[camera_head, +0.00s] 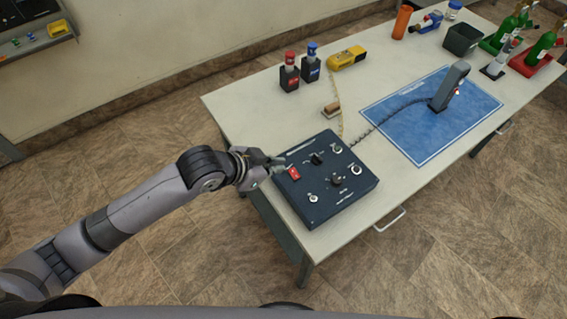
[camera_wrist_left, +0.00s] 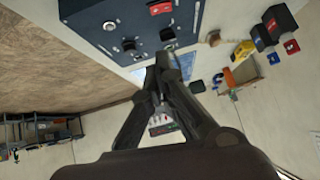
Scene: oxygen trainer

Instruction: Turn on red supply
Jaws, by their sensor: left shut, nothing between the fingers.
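A dark control box (camera_head: 338,200) sits near the left front corner of the table (camera_head: 400,85). A red switch (camera_head: 294,174) is on the box's top at its left edge. Several knobs and sockets, including a black knob (camera_head: 316,159), are on the same face. My left gripper (camera_head: 276,162) is shut and empty at the box's left rear edge, close to the red switch. I cannot tell whether it touches the box. In the left wrist view the gripper's fingertips (camera_wrist_left: 164,52) are together, and the red switch (camera_wrist_left: 160,8) shows beyond them near the top edge. The right gripper is not in view.
A red-topped bottle (camera_head: 290,72) and a blue-topped bottle (camera_head: 311,64) stand behind the box, with a yellow device (camera_head: 346,58) beside them. A grey handset (camera_head: 450,86) stands on a blue mat (camera_head: 400,125), its coiled cord running to the box. Green cylinders (camera_head: 541,48) are at the far right.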

